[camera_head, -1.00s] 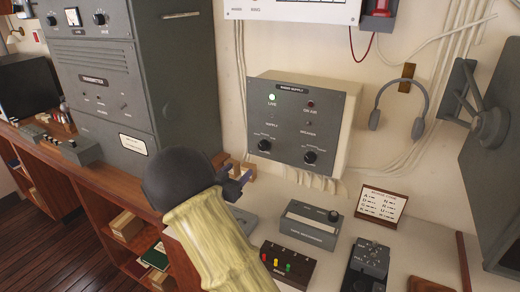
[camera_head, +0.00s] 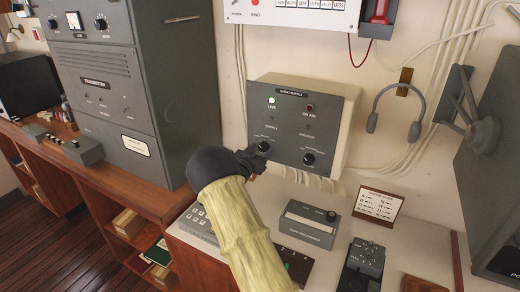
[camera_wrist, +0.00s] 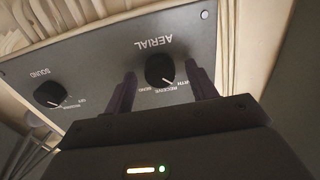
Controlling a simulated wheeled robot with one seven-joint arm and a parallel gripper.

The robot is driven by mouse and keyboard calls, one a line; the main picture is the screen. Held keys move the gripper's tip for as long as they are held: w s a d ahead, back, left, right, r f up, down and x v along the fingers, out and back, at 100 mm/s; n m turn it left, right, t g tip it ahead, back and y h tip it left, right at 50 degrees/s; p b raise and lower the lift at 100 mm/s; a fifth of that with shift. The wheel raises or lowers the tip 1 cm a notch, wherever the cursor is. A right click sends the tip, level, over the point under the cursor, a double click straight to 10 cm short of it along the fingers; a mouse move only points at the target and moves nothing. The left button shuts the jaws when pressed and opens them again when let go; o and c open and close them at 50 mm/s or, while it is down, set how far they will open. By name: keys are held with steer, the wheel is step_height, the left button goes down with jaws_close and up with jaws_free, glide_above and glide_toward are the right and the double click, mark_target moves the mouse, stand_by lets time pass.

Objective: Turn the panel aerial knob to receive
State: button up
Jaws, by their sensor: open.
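The grey radio supply panel (camera_head: 303,113) is on the wall, with its green live lamp lit. The black aerial knob (camera_wrist: 160,70) is at its lower left in the head view (camera_head: 264,146), beside my gripper (camera_head: 258,156). In the wrist view, the panel shows upside down and my open gripper (camera_wrist: 163,78) has one finger on each side of the knob, with small gaps showing. The knob's white pointer mark is near the receive label, toward the earth side; its exact setting is hard to read. The fingers partly cover the outer labels.
The sound knob (camera_wrist: 50,94) is beside the aerial knob; it shows at the panel's lower right (camera_head: 309,158) in the head view. A tape recorder (camera_head: 307,225) lies on the desk below. A grey cabinet (camera_head: 180,90) stands left; a headset (camera_head: 398,108) hangs right.

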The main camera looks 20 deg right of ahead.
steer(key=c, duration=1)
